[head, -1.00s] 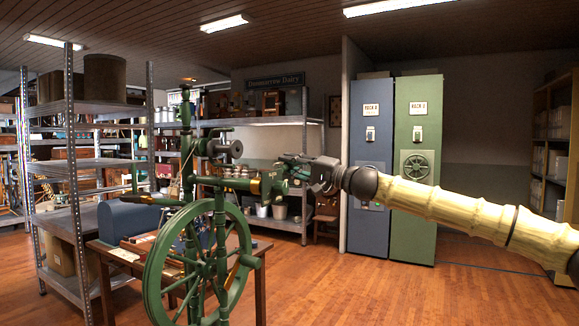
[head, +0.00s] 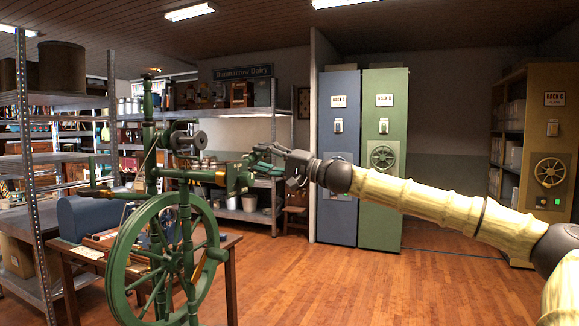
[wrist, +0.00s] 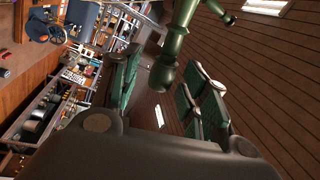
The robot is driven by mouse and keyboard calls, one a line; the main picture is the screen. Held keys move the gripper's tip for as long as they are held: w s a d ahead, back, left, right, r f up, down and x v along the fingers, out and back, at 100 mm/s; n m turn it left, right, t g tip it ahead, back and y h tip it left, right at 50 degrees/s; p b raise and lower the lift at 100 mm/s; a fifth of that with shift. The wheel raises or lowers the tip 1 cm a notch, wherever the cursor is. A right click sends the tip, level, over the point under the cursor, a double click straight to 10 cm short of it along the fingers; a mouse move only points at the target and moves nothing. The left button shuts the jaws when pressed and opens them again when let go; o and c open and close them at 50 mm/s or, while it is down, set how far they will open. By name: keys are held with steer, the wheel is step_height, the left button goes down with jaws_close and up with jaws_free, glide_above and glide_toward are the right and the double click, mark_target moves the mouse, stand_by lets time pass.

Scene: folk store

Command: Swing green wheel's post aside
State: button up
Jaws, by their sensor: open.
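The green spinning wheel stands at left in the head view, with its large spoked wheel (head: 118,270) low and a tall upright post (head: 149,135) above it. A horizontal green arm with a brass band runs right from the post. My gripper (head: 262,162) is at the right end of that arm, with its fingers overlapping it in the picture. In the wrist view my gripper (wrist: 160,88) is open, green pads apart. A turned green part (wrist: 168,62) of the spinning wheel shows between the fingers. I cannot tell whether it touches a pad.
A wooden table (head: 228,243) with a blue domed box (head: 88,217) stands behind the wheel. Metal shelving (head: 50,190) is at left. A blue cabinet (head: 338,205) and a green cabinet (head: 380,215) stand behind my arm. The wooden floor at centre right is clear.

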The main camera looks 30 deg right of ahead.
steer(key=v, duration=0.9)
steer(key=shift+s+d, duration=0.25)
steer(key=shift+f, duration=0.1)
stand_by(1.0)
